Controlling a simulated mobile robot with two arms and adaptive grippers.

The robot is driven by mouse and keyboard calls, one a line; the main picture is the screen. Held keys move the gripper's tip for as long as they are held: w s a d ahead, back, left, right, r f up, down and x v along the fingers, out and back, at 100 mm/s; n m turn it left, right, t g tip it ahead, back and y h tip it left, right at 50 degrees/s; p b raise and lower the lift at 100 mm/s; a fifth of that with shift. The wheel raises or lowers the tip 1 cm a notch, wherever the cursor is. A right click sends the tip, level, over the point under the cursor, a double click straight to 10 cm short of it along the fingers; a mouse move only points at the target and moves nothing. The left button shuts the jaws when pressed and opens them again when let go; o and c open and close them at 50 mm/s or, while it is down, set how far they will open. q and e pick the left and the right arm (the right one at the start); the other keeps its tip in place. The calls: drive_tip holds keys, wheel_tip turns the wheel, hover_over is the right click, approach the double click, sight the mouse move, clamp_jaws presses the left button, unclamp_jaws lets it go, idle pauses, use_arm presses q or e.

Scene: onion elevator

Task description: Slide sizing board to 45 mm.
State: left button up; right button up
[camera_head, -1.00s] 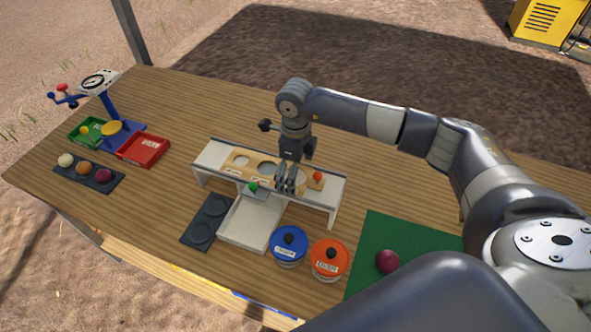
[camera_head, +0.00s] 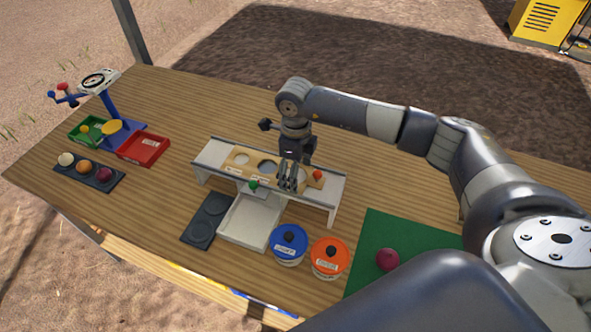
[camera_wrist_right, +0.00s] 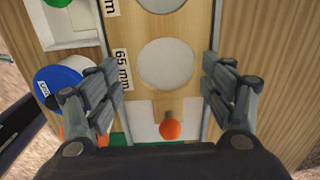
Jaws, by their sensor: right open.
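The wooden sizing board (camera_head: 241,161) lies in the white stand (camera_head: 213,152), with round holes along it. In the right wrist view the board (camera_wrist_right: 190,100) shows one whole hole beside a "65 mm" label (camera_wrist_right: 122,70) and part of another hole above. An orange-red knob (camera_wrist_right: 170,129) sits at the board's end, and it also shows in the head view (camera_head: 318,175). My right gripper (camera_head: 288,188) points down over the board, just left of the knob. In the wrist view its fingers (camera_wrist_right: 163,88) are apart with nothing gripped. My left gripper is not in view.
A green knob (camera_head: 253,185) is at the stand's front, above a white tray (camera_head: 245,228). Blue (camera_head: 289,240) and orange (camera_head: 329,256) lidded containers stand in front. A dark red onion (camera_head: 387,260) lies on the green mat (camera_head: 405,232). A scale (camera_head: 100,82) and red tray (camera_head: 143,147) are at left.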

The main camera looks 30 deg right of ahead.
drive_tip(key=shift+o, duration=1.1)
drive_tip(key=shift+w, duration=0.15)
drive_tip(key=shift+r, duration=0.1)
